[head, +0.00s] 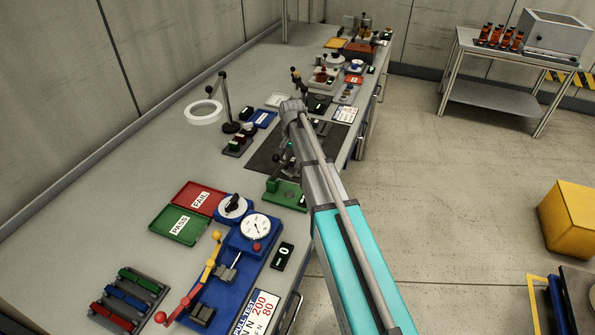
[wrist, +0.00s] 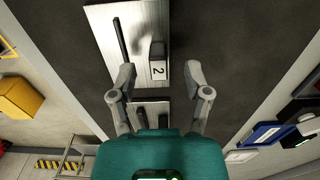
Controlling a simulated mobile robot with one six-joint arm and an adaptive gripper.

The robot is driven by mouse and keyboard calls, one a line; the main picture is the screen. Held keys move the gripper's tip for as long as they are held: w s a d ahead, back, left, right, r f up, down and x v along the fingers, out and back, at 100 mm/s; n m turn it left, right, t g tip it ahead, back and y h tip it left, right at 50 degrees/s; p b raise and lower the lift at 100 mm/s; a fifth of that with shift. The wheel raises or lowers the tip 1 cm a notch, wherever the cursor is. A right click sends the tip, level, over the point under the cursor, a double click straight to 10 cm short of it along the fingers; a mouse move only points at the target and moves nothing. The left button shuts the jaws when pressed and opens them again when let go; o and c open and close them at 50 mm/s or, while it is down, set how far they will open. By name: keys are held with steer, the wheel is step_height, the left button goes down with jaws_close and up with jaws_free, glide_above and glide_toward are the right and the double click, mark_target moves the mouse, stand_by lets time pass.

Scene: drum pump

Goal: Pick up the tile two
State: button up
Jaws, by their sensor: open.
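Tile two is a small dark block with a white label bearing a "2" (wrist: 158,70), standing on a pale metal plate (wrist: 107,26) in the wrist view. My gripper (wrist: 160,72) is open, with one finger on each side of the tile in the picture. Both fingers look clear of the tile. I cannot tell how far the fingertips are above it. In the head view my arm and other items hide the tile.
A dark mat (head: 262,157) lies under the work spot. A second metal plate with dark parts (wrist: 153,105) lies just below the tile's plate in the wrist view. A ring magnifier (head: 203,112), a red tray (head: 189,195) and a blue gauge fixture (head: 246,247) stand along the bench.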

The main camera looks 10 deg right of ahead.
steer(key=shift+f+b, duration=0.45)
steer(key=shift+f, duration=0.25)
jaws_close()
stand_by(0.3)
